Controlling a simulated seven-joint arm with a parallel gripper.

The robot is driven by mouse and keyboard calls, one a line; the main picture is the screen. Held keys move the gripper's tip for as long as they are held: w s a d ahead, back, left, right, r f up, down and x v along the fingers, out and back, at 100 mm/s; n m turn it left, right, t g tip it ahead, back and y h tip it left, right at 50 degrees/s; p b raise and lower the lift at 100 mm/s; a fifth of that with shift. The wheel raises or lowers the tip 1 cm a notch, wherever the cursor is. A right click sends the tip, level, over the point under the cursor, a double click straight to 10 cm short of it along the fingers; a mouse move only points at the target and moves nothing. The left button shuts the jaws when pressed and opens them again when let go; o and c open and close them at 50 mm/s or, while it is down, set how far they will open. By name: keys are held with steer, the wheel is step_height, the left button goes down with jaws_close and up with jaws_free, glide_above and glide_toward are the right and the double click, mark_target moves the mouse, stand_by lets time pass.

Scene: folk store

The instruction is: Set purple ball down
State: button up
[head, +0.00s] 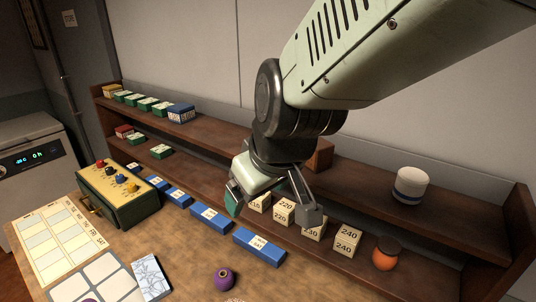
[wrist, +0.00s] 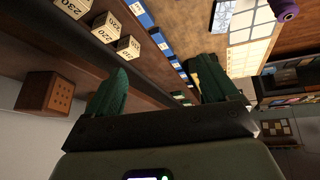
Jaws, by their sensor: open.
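A purple ball (head: 223,278) with a dark spot on top rests on the wooden table at the lower middle of the head view. A purple round thing, probably the same ball, is cut off at the top right of the wrist view (wrist: 284,10). My gripper (head: 272,208) is open and empty, up and to the right of the ball in the head view, in front of the lower shelf. Its two green fingers are spread wide in the wrist view (wrist: 165,75), with nothing between them.
Numbered cream blocks (head: 284,213) stand behind my gripper. Blue boxes (head: 258,247) line the table's back edge. A green box with knobs (head: 118,195), a calendar sheet (head: 55,240) and a patterned card (head: 150,278) lie left.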

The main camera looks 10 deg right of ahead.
steer(key=s+d+r+m+h, duration=0.1)
steer(key=s+d+r+m, duration=0.1)
steer(key=s, duration=0.3)
steer(key=s+d+r+m, duration=0.3)
steer(key=s+d+r, duration=0.1)
steer(key=s+r, duration=0.1)
steer(key=shift+s+r+m+h, duration=0.2)
steer(key=shift+s+m+h, duration=0.15)
steer(key=shift+s, duration=0.3)
